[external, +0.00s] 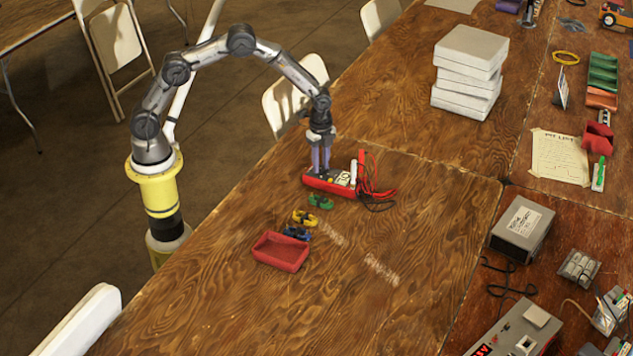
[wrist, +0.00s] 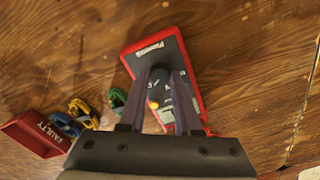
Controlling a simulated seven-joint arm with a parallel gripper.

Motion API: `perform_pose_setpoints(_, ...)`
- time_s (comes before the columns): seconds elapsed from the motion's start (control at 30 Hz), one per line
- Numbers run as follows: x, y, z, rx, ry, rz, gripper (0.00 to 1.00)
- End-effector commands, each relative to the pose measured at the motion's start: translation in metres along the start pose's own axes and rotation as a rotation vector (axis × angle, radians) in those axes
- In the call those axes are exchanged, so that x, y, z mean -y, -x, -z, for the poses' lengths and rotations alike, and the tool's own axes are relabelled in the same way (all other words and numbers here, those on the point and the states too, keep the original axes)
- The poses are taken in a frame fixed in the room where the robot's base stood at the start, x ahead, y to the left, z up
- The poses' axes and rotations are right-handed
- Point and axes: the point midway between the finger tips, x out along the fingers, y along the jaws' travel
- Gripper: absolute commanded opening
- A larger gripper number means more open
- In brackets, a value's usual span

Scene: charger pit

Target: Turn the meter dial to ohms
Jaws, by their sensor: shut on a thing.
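The meter (external: 322,184) is a red-cased multimeter lying on the wooden table, with red and black leads at its right end. It also shows in the wrist view (wrist: 146,55), with its red rim and a label at the top. My gripper (external: 321,170) points straight down over the meter's face. In the wrist view its two dark fingers (wrist: 165,100) straddle the middle of the face and are shut on the meter's dial, which is mostly hidden between them. A yellow spot shows beside the left finger. The dial's pointer and setting cannot be read.
Left of the meter in the wrist view are green (wrist: 116,98), yellow (wrist: 84,108) and blue (wrist: 65,124) clip-like pieces and a red tray marked FAULTY (wrist: 35,132). Grey stacked boxes (external: 468,70) stand at the back.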

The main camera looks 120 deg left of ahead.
Motion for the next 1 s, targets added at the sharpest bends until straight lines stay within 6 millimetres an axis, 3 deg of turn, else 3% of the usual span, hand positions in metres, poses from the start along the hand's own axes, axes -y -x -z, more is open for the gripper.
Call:
perform_pose_setpoints(0.6, 0.0009, 0.0013, 0.0007, -0.002, -0.044, 0.003, 0.00)
perform_pose_setpoints(0.63, 0.0009, 0.0013, 0.0007, -0.002, -0.044, 0.003, 0.34)
perform_pose_setpoints(0.8, 0.0007, 0.0010, 0.0005, -0.001, -0.043, 0.002, 0.63)
perform_pose_setpoints(1.0, 0.0003, 0.0004, 0.0003, -0.001, -0.043, 0.001, 0.63)
